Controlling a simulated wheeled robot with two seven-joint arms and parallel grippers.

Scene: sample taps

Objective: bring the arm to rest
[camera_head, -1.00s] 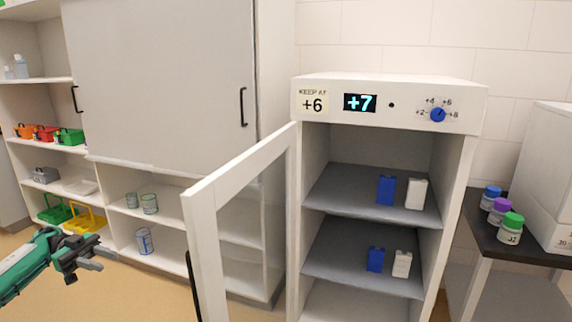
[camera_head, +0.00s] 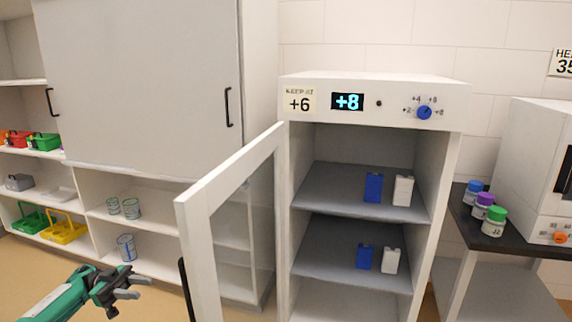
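My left gripper (camera_head: 128,288) is at the lower left on a green arm, in front of the low shelves. Its fingers are apart with nothing between them, and it touches nothing that I can see. My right gripper is not in view. The white cabinet (camera_head: 450,150) stands to its right with its glass door (camera_head: 190,232) swung open toward me. The cabinet's display (camera_head: 347,102) reads +8, beside a label (camera_head: 299,100) reading KEEP AT +6. A blue knob (camera_head: 424,112) sits on the panel's right.
Blue and white bottles (camera_head: 373,187) stand on the cabinet's two upper shelves. Several capped jars (camera_head: 493,222) stand on a dark-topped table at the right, next to a white machine (camera_head: 535,165). Shelves at the left hold glasses (camera_head: 126,247) and baskets (camera_head: 64,232). The open door's edge is near my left gripper.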

